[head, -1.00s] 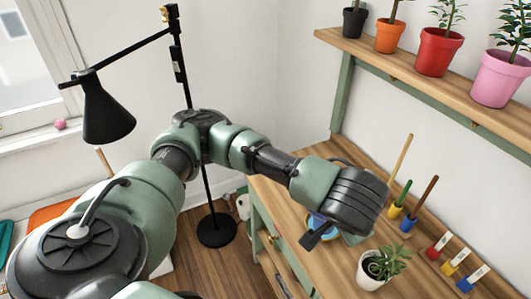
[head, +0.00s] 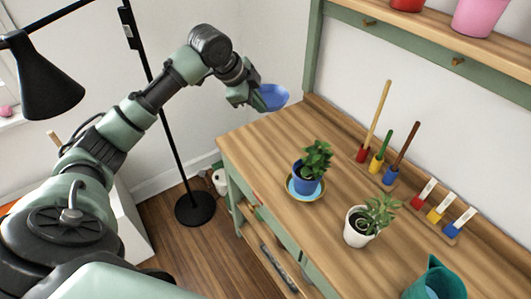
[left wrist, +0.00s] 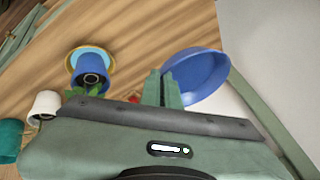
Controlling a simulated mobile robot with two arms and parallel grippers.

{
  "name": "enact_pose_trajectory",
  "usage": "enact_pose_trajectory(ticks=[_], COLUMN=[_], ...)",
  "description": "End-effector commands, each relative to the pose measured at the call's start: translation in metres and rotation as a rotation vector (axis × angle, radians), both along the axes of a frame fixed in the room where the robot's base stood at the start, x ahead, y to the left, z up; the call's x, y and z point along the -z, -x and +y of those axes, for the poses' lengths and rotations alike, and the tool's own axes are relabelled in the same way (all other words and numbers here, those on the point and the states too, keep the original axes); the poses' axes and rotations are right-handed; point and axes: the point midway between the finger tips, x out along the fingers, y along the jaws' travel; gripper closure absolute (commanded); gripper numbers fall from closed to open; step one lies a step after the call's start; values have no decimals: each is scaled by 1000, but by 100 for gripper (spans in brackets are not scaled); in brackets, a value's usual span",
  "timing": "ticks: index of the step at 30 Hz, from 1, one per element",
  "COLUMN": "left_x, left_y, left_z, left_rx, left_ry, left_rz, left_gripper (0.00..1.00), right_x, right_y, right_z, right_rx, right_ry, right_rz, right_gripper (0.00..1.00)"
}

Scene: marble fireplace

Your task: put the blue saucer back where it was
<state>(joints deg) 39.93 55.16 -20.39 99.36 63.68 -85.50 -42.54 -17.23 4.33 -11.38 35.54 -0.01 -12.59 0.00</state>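The blue saucer (head: 273,96) is held in the air beyond the far left corner of the workbench, tilted. My left gripper (head: 256,99) is shut on its rim. In the left wrist view the blue saucer (left wrist: 205,77) sticks out to the right of the fingers (left wrist: 163,88). A blue pot (head: 307,184) with a green plant stands on a light blue and yellow saucer (head: 292,193) on the bench, well apart from the held saucer. My right gripper is in neither view.
The wooden bench (head: 262,160) is clear at its far left end. A white potted plant (head: 359,228), a teal watering can (head: 436,283) and tools in coloured holders (head: 377,163) stand on it. A black floor lamp (head: 194,207) stands left of the bench.

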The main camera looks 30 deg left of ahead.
Motion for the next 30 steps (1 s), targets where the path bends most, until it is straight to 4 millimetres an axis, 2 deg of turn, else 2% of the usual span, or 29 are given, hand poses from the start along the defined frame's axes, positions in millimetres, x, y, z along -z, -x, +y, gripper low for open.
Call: enact_pose_trajectory(ticks=[5, 15, 18, 26, 30], left_x=[30, 120, 139, 161, 179], left_y=[1, 2, 1, 0, 1], left_z=[4, 3, 3, 3, 3], left_rx=[10, 9, 10, 9, 9], left_ry=[0, -1, -1, -1, -1], left_rz=[7, 7, 4, 2, 4], left_gripper=[100, 100, 100, 100, 100], right_x=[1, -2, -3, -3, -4], right_y=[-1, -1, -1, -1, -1], right_z=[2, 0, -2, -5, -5], right_rx=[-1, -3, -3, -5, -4], right_ry=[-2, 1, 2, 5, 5], right_rz=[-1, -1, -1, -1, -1], right_gripper=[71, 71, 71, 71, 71])
